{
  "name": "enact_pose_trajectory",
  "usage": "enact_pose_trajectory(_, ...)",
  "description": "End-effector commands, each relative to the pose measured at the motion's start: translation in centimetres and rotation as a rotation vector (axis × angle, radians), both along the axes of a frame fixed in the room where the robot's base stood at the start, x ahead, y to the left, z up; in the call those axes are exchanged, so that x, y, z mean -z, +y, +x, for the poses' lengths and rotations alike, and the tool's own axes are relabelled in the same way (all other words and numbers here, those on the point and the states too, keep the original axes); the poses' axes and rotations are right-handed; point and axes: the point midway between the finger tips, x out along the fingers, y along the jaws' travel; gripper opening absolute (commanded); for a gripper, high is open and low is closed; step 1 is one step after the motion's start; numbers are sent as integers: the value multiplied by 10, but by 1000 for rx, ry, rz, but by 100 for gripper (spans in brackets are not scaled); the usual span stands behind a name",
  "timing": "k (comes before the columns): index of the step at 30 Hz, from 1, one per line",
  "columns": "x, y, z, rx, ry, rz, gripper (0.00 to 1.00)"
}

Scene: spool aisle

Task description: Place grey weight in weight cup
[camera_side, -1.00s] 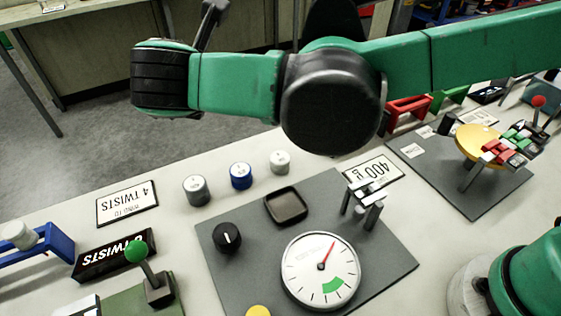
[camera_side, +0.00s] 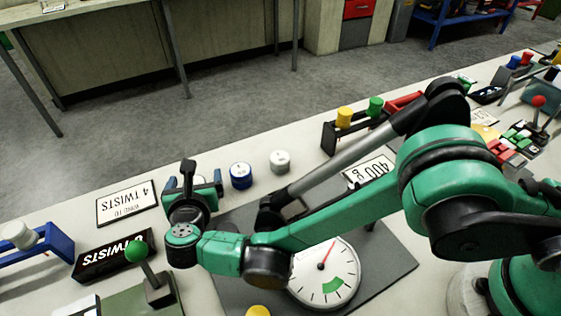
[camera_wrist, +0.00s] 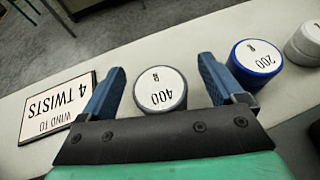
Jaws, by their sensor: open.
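The grey weight (camera_wrist: 161,92), with a white top reading 400 g, stands upright on the bench between my gripper's blue fingers in the wrist view. My gripper (camera_wrist: 161,66) is open, with a finger on each side of the weight and visible gaps to it. In the side view my gripper (camera_side: 192,181) hangs at the weight's spot and hides most of it. The dark square tray, which looks like the weight cup (camera_side: 294,209), lies on the grey panel, mostly hidden behind my arm.
A blue 200 g weight (camera_wrist: 256,66) stands just right of my gripper, with a pale weight (camera_side: 280,161) beyond it. A 4 TWISTS sign (camera_side: 127,203) lies to the left. A dial gauge (camera_side: 323,272) and a 400 g card (camera_side: 369,171) are to the right.

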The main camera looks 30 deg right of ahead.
Motion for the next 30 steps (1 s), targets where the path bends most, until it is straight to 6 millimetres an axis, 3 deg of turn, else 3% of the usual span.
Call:
enact_pose_trajectory(11,4,-3,11,0,0,0,88)
enact_pose_trajectory(14,4,-3,10,0,0,0,65)
enact_pose_trajectory(21,4,-3,10,0,0,0,0)
enact_pose_trajectory(30,3,-3,10,-1,-1,-1,0)
